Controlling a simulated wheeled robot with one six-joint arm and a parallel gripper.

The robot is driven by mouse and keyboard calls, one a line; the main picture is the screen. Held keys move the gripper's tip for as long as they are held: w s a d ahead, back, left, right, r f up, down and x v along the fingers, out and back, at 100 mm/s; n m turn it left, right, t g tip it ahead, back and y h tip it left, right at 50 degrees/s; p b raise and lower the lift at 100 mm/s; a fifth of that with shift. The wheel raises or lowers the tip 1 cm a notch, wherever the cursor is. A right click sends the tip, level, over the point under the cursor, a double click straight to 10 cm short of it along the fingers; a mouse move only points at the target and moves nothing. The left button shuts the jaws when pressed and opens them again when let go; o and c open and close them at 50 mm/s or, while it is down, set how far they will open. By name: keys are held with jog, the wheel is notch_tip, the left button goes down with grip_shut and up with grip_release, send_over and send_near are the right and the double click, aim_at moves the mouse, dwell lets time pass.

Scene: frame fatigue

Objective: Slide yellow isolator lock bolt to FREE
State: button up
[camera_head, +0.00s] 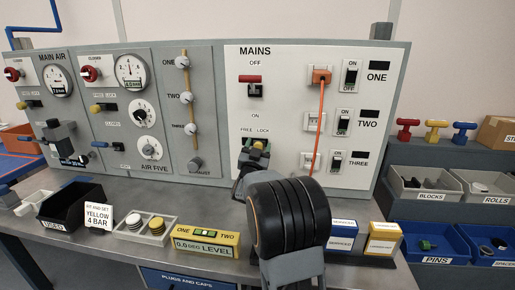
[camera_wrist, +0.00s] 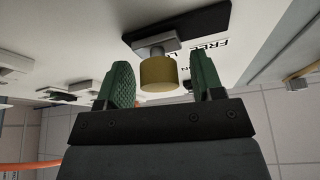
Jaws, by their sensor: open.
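The yellow isolator lock bolt knob (camera_wrist: 158,74) sits on a grey stem in a dark slotted plate (camera_wrist: 178,28) on the white MAINS panel (camera_head: 285,85). In the wrist view it is between the two green-padded fingers of my open gripper (camera_wrist: 164,84), with a gap on each side. In the head view my gripper (camera_head: 254,158) is at the panel under the FREE and LOCK lettering, and my arm hides part of that spot.
A red-handled MAINS switch (camera_head: 250,79) is above my gripper. An orange cable (camera_head: 319,125) hangs from a socket to the right, close to my arm. A yellow level (camera_head: 206,242), a disc tray (camera_head: 146,226) and small boxes (camera_head: 382,238) stand on the bench below.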

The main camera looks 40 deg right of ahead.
jog(key=shift+c, duration=0.3)
grip_shut()
jog(key=w+a+b, duration=0.1)
jog(key=w+a, duration=0.1)
jog(key=a, duration=0.1)
jog(key=shift+w, duration=0.35)
jog(key=shift+c, duration=2)
grip_release()
jog(key=o, duration=0.3)
jog(key=shift+w+a, duration=0.1)
jog(key=shift+o, duration=0.8)
jog(key=b+v, duration=0.1)
jog(key=v, duration=1.2)
jog(key=shift+s+a+f, duration=0.2)
jog(key=shift+s, duration=0.05)
